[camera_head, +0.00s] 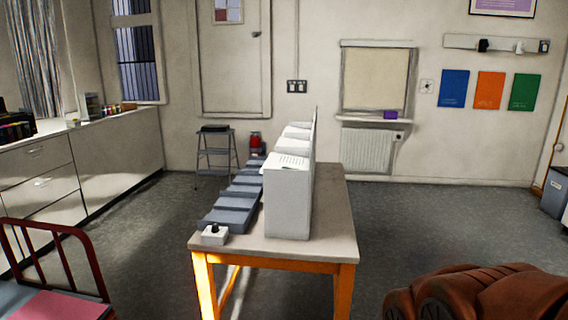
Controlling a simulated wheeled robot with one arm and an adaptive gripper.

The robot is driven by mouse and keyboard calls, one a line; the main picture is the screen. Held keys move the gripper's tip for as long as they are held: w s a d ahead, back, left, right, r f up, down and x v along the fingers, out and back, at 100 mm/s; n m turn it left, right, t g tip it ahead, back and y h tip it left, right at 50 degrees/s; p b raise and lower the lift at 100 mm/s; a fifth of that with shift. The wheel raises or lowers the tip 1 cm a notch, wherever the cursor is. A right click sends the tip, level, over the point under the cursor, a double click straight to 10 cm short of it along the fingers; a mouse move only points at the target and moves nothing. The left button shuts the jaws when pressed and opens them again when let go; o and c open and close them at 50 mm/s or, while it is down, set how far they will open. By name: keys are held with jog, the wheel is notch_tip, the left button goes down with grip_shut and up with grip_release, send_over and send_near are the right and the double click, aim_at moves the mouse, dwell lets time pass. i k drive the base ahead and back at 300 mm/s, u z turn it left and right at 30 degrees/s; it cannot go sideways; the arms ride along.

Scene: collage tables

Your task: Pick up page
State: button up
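I cannot tell whether sheets lie on those. My gripper is not in view.
Grey stepped trays (235,205) and a small white box with a dark knob (215,235) stand on the table's left side. A red-framed chair (60,235) is at lower left. A brown leather-like shape (490,295) fills the lower right. Floor right of the table is clear.

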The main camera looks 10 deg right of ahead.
aim_at(275, 160)
jog(key=u, duration=0.3)
jog(key=i, duration=1.7)
jog(key=u, duration=1.1)
jog(key=i, duration=0.85)
jog(key=u, duration=0.3)
